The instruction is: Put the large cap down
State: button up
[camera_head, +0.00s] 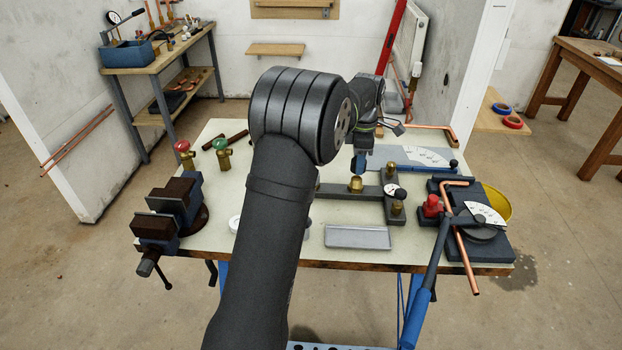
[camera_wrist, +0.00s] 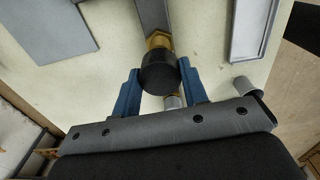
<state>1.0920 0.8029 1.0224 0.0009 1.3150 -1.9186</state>
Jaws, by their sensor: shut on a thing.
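My gripper (camera_wrist: 159,82) is shut on the large cap (camera_wrist: 160,72), a black round cap held between two blue fingers in the wrist view. A brass fitting (camera_wrist: 158,41) on a grey bar (camera_wrist: 153,13) shows just beyond the cap. I cannot tell whether the cap touches it. In the head view my gripper (camera_head: 360,166) points down over a brass fitting (camera_head: 355,184) on the dark grey fixture (camera_head: 335,190). The cap does not show clearly there, being dark against the fingers.
A shallow grey tray (camera_head: 357,237) lies in front of the fixture. A small black knob (camera_head: 400,193) and gauge stand at the fixture's right. A pipe bender (camera_head: 482,231) with copper pipe is at right, a vise (camera_head: 178,212) at left.

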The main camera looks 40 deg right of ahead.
jog(key=s+a+r+m, duration=0.1)
jog(key=s+a+m, duration=0.55)
jog(key=s, duration=0.45)
jog(key=s+a+m, duration=0.6)
jog(key=s+m, duration=0.1)
jog(key=s, duration=0.5)
send_over(358, 238)
notch_tip(358, 238, down, 7)
jog(key=shift+r, duration=0.2)
jog(key=shift+f, duration=2)
jog(key=shift+f, duration=0.1)
jog(key=o, duration=1.1)
notch_tip(358, 238, up, 12)
